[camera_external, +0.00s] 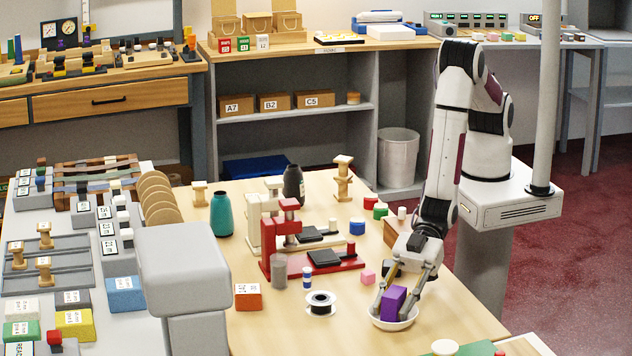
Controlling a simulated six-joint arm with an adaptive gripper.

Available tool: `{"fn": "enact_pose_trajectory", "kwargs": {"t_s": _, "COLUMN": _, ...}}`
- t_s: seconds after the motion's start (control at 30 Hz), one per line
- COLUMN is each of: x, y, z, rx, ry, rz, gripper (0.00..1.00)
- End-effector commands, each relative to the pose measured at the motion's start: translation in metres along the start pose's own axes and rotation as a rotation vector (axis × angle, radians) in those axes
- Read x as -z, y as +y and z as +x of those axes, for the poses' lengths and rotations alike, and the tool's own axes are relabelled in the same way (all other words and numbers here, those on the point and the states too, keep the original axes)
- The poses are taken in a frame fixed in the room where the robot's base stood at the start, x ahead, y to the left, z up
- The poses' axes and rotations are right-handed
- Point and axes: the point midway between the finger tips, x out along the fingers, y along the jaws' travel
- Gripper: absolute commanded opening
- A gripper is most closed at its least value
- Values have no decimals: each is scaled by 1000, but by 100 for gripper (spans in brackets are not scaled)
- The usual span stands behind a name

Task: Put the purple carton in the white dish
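The purple carton (393,302) is at the white dish (394,324), within its rim as seen from this side. Whether its underside rests on the dish floor is hidden by the near rim. My gripper (396,301) points down over the dish, with one finger on each side of the carton. The fingers are spread about as wide as the carton. I cannot tell whether both fingers press on it or stand slightly apart from it.
A red press-like stand (290,264) is farther left. An orange box (247,297) sits near the grey block (185,265). The wooden table is clear right of the dish.

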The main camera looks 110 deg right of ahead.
Motion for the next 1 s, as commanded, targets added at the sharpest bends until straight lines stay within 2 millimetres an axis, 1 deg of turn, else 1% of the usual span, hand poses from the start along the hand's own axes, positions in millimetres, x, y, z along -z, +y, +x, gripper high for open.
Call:
{"fn": "enact_pose_trajectory", "kwargs": {"t_s": 0.27, "x": 3, "y": 0, "z": -1, "rx": 0, "ry": 1, "rz": 0, "gripper": 30}}
{"fn": "enact_pose_trajectory", "kwargs": {"t_s": 0.47, "x": 4, "y": 0, "z": -12, "rx": 0, "ry": 1, "rz": 0, "gripper": 30}}
{"fn": "enact_pose_trajectory", "kwargs": {"t_s": 0.67, "x": 3, "y": 0, "z": -31, "rx": 0, "ry": 0, "rz": 0, "gripper": 30}}
{"fn": "enact_pose_trajectory", "kwargs": {"t_s": 1.0, "x": 3, "y": 0, "z": -68, "rx": 0, "ry": 0, "rz": 0, "gripper": 30}}
